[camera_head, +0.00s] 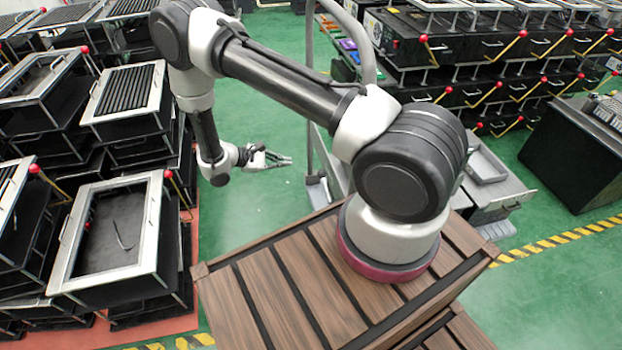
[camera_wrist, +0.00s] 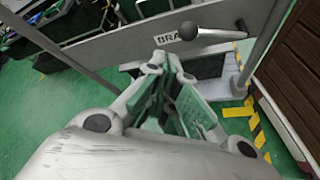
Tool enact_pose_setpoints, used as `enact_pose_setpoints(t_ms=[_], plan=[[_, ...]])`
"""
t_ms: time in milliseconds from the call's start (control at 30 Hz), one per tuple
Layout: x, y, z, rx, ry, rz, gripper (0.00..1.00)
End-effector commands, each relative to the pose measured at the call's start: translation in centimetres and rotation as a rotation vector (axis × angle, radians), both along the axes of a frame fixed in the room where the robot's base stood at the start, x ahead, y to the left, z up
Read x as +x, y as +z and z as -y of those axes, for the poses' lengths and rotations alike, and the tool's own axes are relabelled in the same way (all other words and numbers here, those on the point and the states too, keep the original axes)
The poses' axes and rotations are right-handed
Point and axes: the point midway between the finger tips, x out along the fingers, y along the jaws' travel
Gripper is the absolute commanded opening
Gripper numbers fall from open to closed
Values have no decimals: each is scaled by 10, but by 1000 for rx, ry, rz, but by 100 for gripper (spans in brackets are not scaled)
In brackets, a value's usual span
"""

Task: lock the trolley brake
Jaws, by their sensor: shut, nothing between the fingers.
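In the wrist view the brake lever (camera_wrist: 220,33) is a metal rod with a dark ball knob (camera_wrist: 187,31) at its left end. It lies nearly level across the trolley's grey panel (camera_wrist: 120,48). A white label (camera_wrist: 166,39) reading "BRA" sits beside the knob, which seems to cover its remaining letters. My gripper (camera_wrist: 167,68) is shut and empty, its tips just below the knob in the picture and apparently apart from it. In the head view my gripper (camera_head: 287,158) points right toward the trolley's upright tube frame (camera_head: 310,85); I cannot make out the lever there.
Stacked black trays with red-knobbed levers (camera_head: 110,245) stand at left, and more racks (camera_head: 450,60) at back right. A slatted wooden deck (camera_head: 285,285) is in front. Yellow-black tape (camera_head: 560,240) marks the floor.

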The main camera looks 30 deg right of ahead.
Motion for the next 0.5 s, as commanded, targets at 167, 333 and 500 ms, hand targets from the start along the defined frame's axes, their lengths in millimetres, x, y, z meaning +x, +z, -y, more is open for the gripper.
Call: enact_pose_setpoints(t_ms=[167, 333, 500], plan=[[-14, -57, -2, -49, 81, -34, 0], [-20, -78, -3, -65, 115, -45, 0], [-20, -81, -3, -67, 120, -45, 0]])
